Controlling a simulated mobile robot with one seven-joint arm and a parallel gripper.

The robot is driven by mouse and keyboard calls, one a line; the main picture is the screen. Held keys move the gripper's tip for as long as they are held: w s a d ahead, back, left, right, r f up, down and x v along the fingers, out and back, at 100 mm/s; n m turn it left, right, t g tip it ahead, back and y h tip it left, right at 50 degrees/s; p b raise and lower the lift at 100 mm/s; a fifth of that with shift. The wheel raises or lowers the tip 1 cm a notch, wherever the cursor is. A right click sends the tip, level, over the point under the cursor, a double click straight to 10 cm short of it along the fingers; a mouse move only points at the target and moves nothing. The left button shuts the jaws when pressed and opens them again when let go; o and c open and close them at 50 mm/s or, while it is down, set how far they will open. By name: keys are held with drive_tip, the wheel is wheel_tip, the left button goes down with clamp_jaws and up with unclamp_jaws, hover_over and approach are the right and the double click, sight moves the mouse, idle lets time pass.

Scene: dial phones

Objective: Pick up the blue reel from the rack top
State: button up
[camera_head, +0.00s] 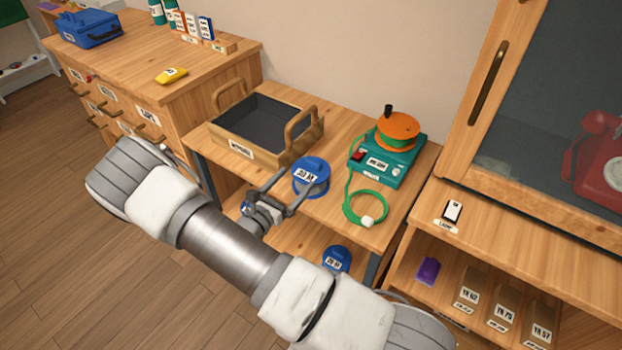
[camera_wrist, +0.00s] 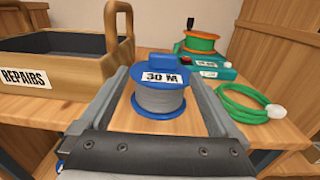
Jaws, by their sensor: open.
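A blue reel (camera_head: 311,178) labelled "30 M" stands on top of the wooden rack (camera_head: 385,237), near its front edge. In the wrist view the blue reel (camera_wrist: 158,95) shows grey line wound between its blue flanges. My gripper (camera_head: 279,190) is open in front of the reel. In the wrist view the fingers of my gripper (camera_wrist: 160,90) lie to the left and right of the reel, which appears between them. I cannot tell whether either finger touches it. A second blue reel (camera_head: 337,259) stands on the shelf below.
A wooden tray labelled "REPAIRS" (camera_wrist: 60,75) with tall handles stands close on the left. A teal winder (camera_head: 385,160) with an orange and green reel stands behind right, and a coiled green cable (camera_head: 365,207) lies right. A glass-fronted cabinet (camera_head: 540,120) bounds the right side.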

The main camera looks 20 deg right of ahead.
sight(311, 165)
drive_tip(key=x, duration=0.3)
drive_tip(key=shift+d, duration=0.15)
drive_tip(key=shift+b+x, duration=0.9)
drive_tip(key=shift+x, duration=1.8)
drive_tip(key=shift+s+d+f, duration=0.1)
drive_tip(key=shift+s, duration=0.05)
clamp_jaws()
